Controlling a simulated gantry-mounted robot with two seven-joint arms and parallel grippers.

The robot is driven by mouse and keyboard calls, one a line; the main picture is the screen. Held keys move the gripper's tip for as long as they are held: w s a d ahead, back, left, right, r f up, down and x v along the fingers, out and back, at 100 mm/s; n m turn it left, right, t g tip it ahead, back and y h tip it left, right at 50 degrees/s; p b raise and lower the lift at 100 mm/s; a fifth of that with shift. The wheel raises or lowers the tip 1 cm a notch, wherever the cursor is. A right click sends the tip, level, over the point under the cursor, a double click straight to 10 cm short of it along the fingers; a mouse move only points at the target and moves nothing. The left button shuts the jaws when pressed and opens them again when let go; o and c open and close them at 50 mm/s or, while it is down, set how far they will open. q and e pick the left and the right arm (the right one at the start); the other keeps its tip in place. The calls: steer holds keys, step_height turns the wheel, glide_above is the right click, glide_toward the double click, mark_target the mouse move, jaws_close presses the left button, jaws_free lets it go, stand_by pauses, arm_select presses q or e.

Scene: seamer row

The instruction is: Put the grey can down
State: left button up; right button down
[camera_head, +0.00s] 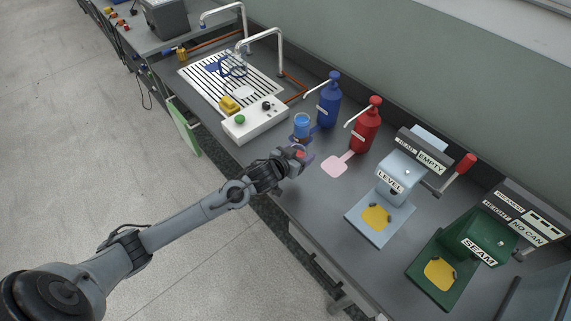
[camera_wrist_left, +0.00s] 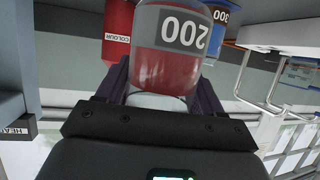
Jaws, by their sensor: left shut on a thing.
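My left gripper (camera_head: 300,152) is shut on a can (camera_wrist_left: 172,50) in the left wrist view. The can has a grey band marked 200, which appears upside down, and a red part nearer my jaws. In the head view only a small red patch of it shows between my fingers, at the counter's front edge. Whether its base touches the counter is hidden. My right gripper is in neither view.
A blue can (camera_head: 302,121) stands just behind my gripper. Behind are a blue pump bottle (camera_head: 328,101) and a red pump bottle (camera_head: 365,125). A pink pad (camera_head: 336,166) lies bare to the right. A white control box (camera_head: 255,121) is left; the level press (camera_head: 385,195) and green seamer (camera_head: 465,255) are right.

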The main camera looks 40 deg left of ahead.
arm_select(q)
steer(key=a+f, duration=0.1)
steer(key=f, duration=0.1)
steer(key=s+a+f, duration=0.1)
steer(key=a+f, duration=0.1)
steer(key=a+f+b, duration=0.1)
steer(key=f, duration=0.1)
steer(key=shift+s+a, duration=0.15)
steer(key=shift+s, duration=0.25)
steer(key=shift+f, duration=0.4)
steer(key=shift+f, duration=0.15)
steer(key=o, duration=1.2)
steer(key=shift+c, duration=0.2)
